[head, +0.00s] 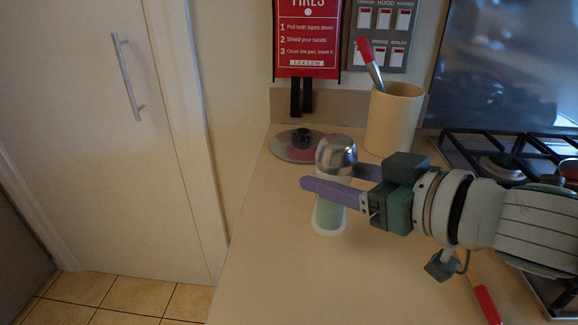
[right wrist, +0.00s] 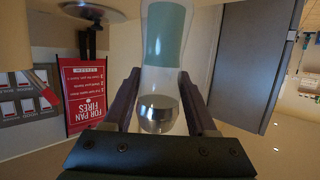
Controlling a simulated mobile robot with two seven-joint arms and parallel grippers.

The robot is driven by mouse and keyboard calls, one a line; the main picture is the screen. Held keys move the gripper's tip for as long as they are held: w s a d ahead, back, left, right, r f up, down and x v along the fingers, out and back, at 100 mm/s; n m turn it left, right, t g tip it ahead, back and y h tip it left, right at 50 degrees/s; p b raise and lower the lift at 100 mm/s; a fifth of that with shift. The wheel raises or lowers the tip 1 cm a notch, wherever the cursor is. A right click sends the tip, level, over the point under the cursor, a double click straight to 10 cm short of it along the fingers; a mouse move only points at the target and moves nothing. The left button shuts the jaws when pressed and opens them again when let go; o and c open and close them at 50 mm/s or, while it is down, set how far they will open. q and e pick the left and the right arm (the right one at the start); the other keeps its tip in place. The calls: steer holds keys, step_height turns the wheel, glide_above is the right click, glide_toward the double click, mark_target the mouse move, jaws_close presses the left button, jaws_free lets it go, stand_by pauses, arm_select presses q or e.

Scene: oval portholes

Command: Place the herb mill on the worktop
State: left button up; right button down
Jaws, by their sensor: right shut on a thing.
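The herb mill (head: 329,213) has a shiny metal cap, a pale green band and a white base. It stands upright over the left part of the worktop (head: 275,262). My right gripper (head: 336,177) reaches in from the right and is shut on the mill just below its cap, with purple fingers on either side. I cannot tell whether the base touches the worktop. In the right wrist view the mill (right wrist: 163,55) appears upside down between the fingers, its base near the top edge. My left gripper is not in view.
A glass lid (head: 293,147) with a black knob lies behind the mill. A cream crock (head: 394,118) with a red-handled utensil stands at the back. A gas hob (head: 490,150) is at right. A red-handled tool (head: 486,304) lies in front. The front-left worktop is clear.

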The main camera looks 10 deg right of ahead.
mark_target(345, 213)
steer(key=shift+f+b, duration=0.85)
steer(key=shift+f, duration=1.6)
steer(key=shift+f, duration=0.1)
steer(key=c, duration=0.7)
jaws_free()
steer(key=shift+f, duration=0.15)
steer(key=o, duration=0.5)
